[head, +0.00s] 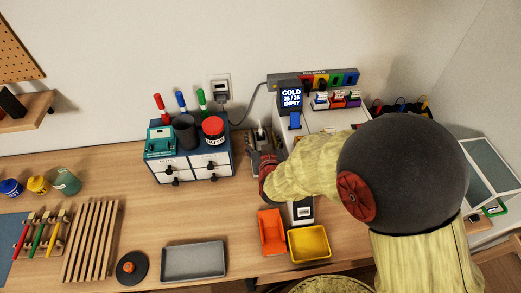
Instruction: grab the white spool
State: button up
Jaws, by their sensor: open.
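I cannot make out a white spool with certainty in the head view; my arm covers much of the right side. My gripper (263,150) is open, right of the small drawer cabinet and left of the grey machine. A small grey-and-white device (260,134) stands at its fingertips; I cannot tell whether they touch. Small cartridge-like pieces with pale fronts (320,101) sit in a row on the machine.
The drawer cabinet (195,172) carries a red-lidded jar and pens. A display (291,97) reads "COLD". An orange bin (271,231), a yellow bin (309,243) and a grey tray (193,261) lie in front.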

jog(key=shift+f, duration=0.85)
jog(key=shift+w+a+f, duration=0.1)
jog(key=shift+w, duration=0.45)
jog(key=b+x, duration=0.1)
jog(key=x, duration=0.5)
jog(key=shift+w+f, duration=0.1)
jog(key=shift+w, duration=0.1)
jog(key=shift+c, duration=1)
grip_shut()
